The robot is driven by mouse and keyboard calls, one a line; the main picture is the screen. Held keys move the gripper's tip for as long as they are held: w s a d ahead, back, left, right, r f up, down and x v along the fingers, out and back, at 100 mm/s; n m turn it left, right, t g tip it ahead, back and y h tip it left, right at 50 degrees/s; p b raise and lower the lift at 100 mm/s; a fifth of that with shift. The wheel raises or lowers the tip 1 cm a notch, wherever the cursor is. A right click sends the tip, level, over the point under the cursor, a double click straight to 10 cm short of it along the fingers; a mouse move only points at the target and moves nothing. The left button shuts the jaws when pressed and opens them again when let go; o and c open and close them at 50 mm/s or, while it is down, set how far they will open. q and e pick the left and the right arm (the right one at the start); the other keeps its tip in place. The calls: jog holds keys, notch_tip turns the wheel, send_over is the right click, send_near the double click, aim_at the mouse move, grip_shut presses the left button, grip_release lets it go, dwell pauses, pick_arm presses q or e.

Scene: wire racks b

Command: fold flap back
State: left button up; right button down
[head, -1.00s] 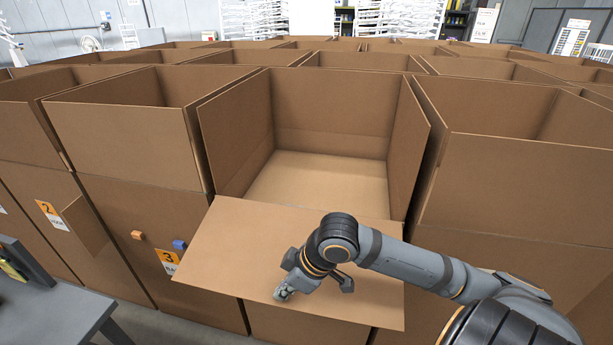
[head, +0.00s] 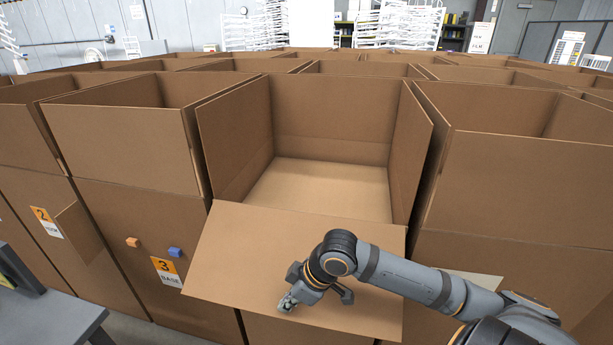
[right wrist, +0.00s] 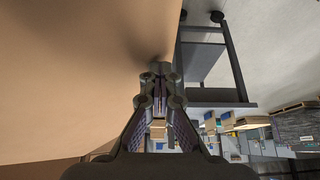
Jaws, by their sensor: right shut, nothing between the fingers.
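The open cardboard box (head: 330,122) in the middle has its front flap (head: 240,245) folded outward and sloping down toward me. The box's inside is empty as far as I see. My right gripper (head: 286,304) is over the flap's outer half, near its lower edge, shut and empty. In the right wrist view the gripper (right wrist: 160,78) points along a brown cardboard surface (right wrist: 80,70) that fills the left side, most likely the flap. I cannot tell whether the fingertips touch it. My left gripper is not in view.
Other open boxes (head: 120,140) stand close on both sides and behind. An orange block (head: 133,242) and a blue block (head: 175,252) show at the left, by an orange label (head: 165,266). A grey table (head: 50,322) stands at the lower left.

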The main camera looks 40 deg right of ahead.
jog(key=shift+w+d+f, duration=0.2)
jog(key=shift+d+f, duration=0.1)
jog(key=shift+f, duration=0.45)
jog(key=shift+w+d+f+b, duration=0.15)
jog(key=shift+f+b, duration=0.1)
jog(key=shift+b, duration=0.1)
jog(key=w+d+f+b, duration=0.3)
jog(key=f, duration=0.2)
jog(key=shift+d, duration=0.35)
jog(key=c, duration=1.4)
grip_release()
jog(key=shift+c, duration=0.2)
jog(key=shift+r, duration=0.1)
